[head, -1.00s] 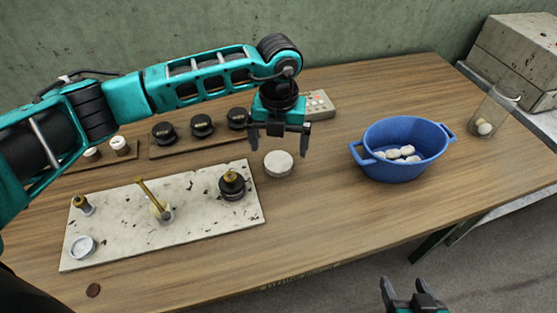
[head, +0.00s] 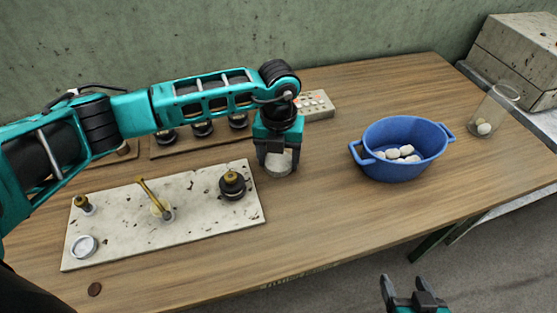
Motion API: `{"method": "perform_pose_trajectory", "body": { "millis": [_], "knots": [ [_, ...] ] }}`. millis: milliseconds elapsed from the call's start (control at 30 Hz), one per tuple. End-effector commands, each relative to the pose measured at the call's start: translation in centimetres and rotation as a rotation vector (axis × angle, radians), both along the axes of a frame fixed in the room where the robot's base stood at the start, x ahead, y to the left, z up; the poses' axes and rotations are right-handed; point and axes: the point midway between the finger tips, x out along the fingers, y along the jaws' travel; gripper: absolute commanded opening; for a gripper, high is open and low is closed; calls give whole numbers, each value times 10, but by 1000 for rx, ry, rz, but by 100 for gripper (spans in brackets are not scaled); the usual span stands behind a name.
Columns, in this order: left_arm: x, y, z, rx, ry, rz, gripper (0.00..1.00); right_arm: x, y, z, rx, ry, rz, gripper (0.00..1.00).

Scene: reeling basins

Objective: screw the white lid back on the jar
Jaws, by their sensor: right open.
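The white lid (head: 279,168) is a round, pale disc on the table, right of the speckled plate. My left gripper (head: 278,160) points down over it, with a finger against each side. It looks shut on the lid, which seems to be still at table height. The clear jar (head: 497,104) stands at the far right of the table, its top open, with a few pale cocoons at the bottom. My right gripper (head: 413,287) is open and empty at the bottom edge of the view, in front of the table, far from the jar.
A blue basin (head: 376,170) with white cocoons stands between the lid and the jar. A speckled plate (head: 110,225) with brass fittings lies at left. Black knobs and a button box (head: 318,104) are behind my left arm. A worn box (head: 520,50) stands behind the jar.

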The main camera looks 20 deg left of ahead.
Motion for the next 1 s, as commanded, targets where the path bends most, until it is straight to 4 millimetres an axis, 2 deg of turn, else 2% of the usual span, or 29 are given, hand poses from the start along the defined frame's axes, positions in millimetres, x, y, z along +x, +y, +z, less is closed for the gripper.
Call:
{"method": "perform_pose_trajectory", "body": {
  "millis": [33,333,667,867,1000],
  "knots": [
    [0,0,0,0,0,0,62,0,0,0,0,0,0,68],
    [0,0,0,0,0,0,34,0,0,0,0,0,0,68],
    [1,0,8,-1,-1,1,34,0,0,0,1,0,-1,68],
    [1,0,36,-1,-5,-1,34,0,0,0,1,1,-1,68],
    [2,0,73,-2,-7,0,34,-1,0,0,1,1,-1,68]
  ]
}}
